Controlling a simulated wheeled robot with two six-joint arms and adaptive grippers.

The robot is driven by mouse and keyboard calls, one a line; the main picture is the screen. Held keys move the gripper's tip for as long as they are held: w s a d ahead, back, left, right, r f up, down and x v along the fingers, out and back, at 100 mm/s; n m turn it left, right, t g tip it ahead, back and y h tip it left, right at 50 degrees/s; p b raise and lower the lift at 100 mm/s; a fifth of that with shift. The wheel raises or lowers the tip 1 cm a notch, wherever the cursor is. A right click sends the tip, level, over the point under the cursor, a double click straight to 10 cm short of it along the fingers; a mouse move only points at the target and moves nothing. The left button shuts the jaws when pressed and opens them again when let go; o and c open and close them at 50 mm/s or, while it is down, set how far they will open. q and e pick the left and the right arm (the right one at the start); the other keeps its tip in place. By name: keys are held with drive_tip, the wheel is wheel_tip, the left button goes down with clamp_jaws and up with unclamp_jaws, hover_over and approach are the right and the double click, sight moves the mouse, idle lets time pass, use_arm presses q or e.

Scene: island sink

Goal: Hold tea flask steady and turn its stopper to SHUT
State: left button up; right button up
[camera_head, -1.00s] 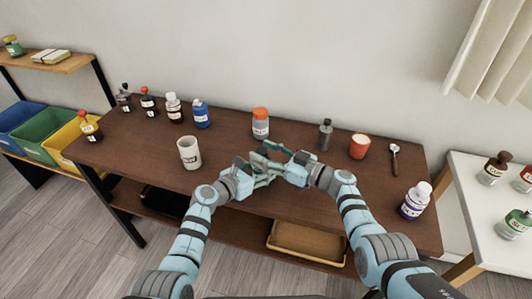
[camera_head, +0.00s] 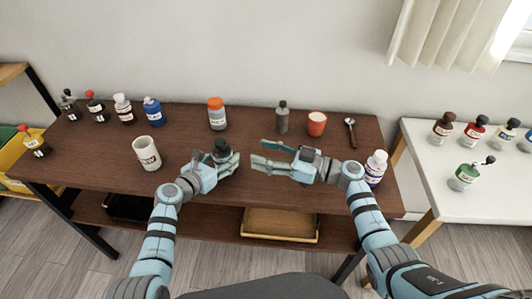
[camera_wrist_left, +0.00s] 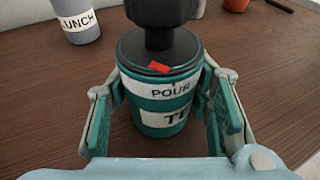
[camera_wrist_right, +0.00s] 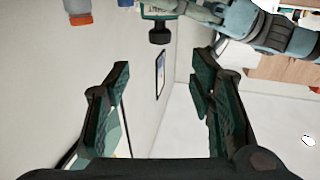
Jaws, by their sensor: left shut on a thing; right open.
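The tea flask (camera_wrist_left: 160,122) is teal with white bands reading "POUR" and, partly visible, "TE". Its black stopper (camera_wrist_left: 160,30) has a red mark that sits just above the word "POUR". My left gripper (camera_wrist_left: 160,92) is shut around the flask's body, one finger on each side. In the head view, the flask (camera_head: 221,149) is upright above the table's front part; its base is hidden. My right gripper (camera_head: 259,152) is open and empty, just right of the flask and apart from it. The stopper also shows at the top of the right wrist view (camera_wrist_right: 160,34).
A grey lunch flask with an orange lid (camera_head: 216,114) stands behind. A white mug (camera_head: 146,152) is left. A grey bottle (camera_head: 282,119), red cup (camera_head: 316,123), spoon (camera_head: 350,133) and white-capped bottle (camera_head: 375,169) are right. Several bottles stand at the back left.

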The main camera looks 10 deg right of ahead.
sight(219, 141)
drive_tip(key=w+a+m+t+h, duration=0.1)
drive_tip(key=w+a, duration=0.1)
drive_tip(key=a, duration=0.2)
drive_tip(key=w+a+m+t+h, duration=0.1)
drive_tip(key=w+a, duration=0.2)
drive_tip(key=w+a+m+t+h, duration=0.1)
drive_tip(key=w+a+t, duration=0.1)
drive_tip(key=a, duration=0.2)
drive_tip(key=shift+w+a+m+h, duration=0.15)
drive_tip(key=shift+a+m+h, duration=0.15)
drive_tip(key=shift+a, duration=0.05)
drive_tip(key=shift+c, duration=0.2)
clamp_jaws()
drive_tip(key=shift+f+n+g+y, duration=0.1)
drive_tip(key=shift+n+g+y, duration=1.4)
drive_tip(key=shift+g+y, duration=0.25)
drive_tip(key=shift+o, duration=0.2)
unclamp_jaws()
